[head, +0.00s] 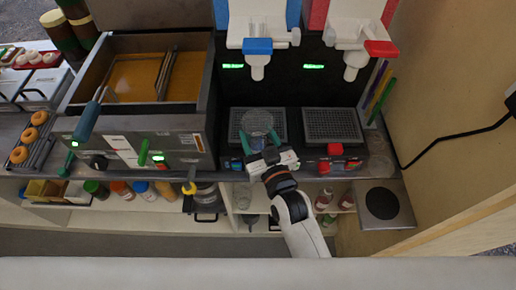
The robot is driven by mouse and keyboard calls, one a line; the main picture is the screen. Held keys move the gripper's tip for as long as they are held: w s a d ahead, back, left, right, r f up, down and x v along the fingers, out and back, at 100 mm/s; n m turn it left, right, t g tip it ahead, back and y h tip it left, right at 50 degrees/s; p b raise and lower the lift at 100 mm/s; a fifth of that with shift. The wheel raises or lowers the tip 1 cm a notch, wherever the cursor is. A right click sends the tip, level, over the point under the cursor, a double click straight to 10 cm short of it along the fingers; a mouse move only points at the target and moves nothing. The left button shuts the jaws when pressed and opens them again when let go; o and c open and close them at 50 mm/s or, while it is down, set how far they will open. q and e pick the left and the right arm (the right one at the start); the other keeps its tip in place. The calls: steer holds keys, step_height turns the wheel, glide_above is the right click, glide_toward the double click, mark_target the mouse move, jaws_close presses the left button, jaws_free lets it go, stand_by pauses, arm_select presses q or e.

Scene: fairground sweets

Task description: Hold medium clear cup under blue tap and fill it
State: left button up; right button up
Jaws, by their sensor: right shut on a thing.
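The blue tap (257,46) is on the left white dispenser, and its white nozzle points down. A clear cup (257,121) is over the left drip grate, below the nozzle in the picture. My right gripper (258,140) has come in from the front and is shut on the cup, with a teal finger on each side. I cannot tell whether the cup touches the grate or whether anything is in it. No stream shows at the nozzle. My left gripper is not in view.
The red tap (380,48) and its empty grate (333,125) are to the right. A fryer (150,125) with amber oil stands left. Bottles (140,187) line the shelf below. A round dark plate (382,203) is at right.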

steer(key=shift+w+f+b, duration=0.2)
steer(key=shift+w+b, duration=0.3)
steer(key=shift+w, duration=1.75)
steer(key=shift+w+f+b, duration=0.2)
steer(key=shift+w+b, duration=0.25)
steer(key=shift+w, duration=1.8)
steer(key=o, duration=0.3)
